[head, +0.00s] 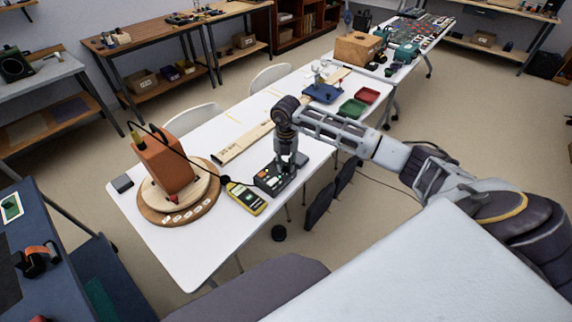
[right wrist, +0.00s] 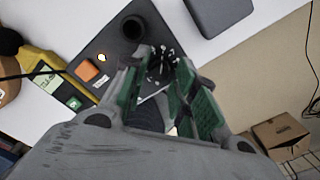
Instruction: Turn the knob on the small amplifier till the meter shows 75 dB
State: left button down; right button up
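The small amplifier (head: 268,182) is a dark box near the table's front edge; its top shows in the right wrist view (right wrist: 92,48). My right gripper (head: 290,164) points down over its right part. In the right wrist view, the green-padded fingers (right wrist: 160,90) stand apart around a dark knob (right wrist: 150,115) with a white line across it. White scale marks show just beyond it. Whether the pads touch the knob is hidden. The yellow meter (head: 246,199) lies left of the amplifier; its reading is too small to tell. My left gripper is not in view.
A brown speaker (head: 164,162) stands on a round wooden base (head: 152,214) to the left. A wooden rule (head: 242,144) lies behind the amplifier. A black upright cylinder (right wrist: 132,28) is close to the fingers.

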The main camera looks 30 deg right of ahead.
jog(key=shift+f, duration=0.5)
jog(key=shift+c, duration=0.2)
grip_shut()
jog(key=shift+m, duration=1)
